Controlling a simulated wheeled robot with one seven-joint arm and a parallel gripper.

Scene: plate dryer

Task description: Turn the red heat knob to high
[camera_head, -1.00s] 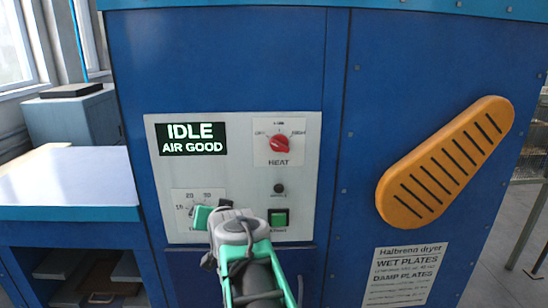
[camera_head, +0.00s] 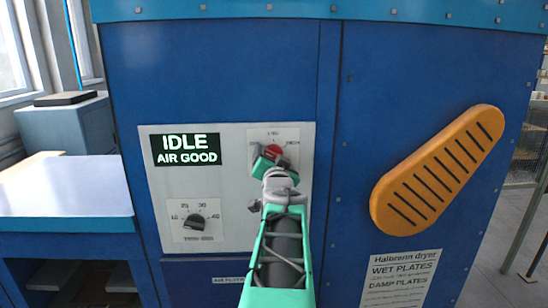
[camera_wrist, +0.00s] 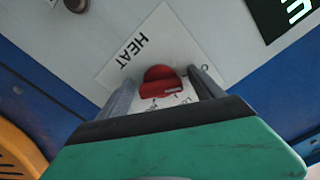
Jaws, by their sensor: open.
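The red heat knob (camera_head: 272,151) is on a white label plate (camera_head: 290,134) on the dryer's control panel, partly hidden by my gripper (camera_head: 270,158) in the head view. In the wrist view, the red knob (camera_wrist: 160,80) sits between the two grey fingers of my gripper (camera_wrist: 163,80). The fingers are open, one on each side of the knob, with a visible gap at least on the right. The word HEAT shows beside it. A pale mark is on the knob; I cannot tell which setting it points to.
The green-lit display (camera_head: 186,149) reads IDLE, AIR GOOD. A black timer dial (camera_head: 196,222) is at the panel's lower left. An orange slotted guard (camera_head: 437,172) sticks out on the right. A bench (camera_head: 65,188) stands at the left.

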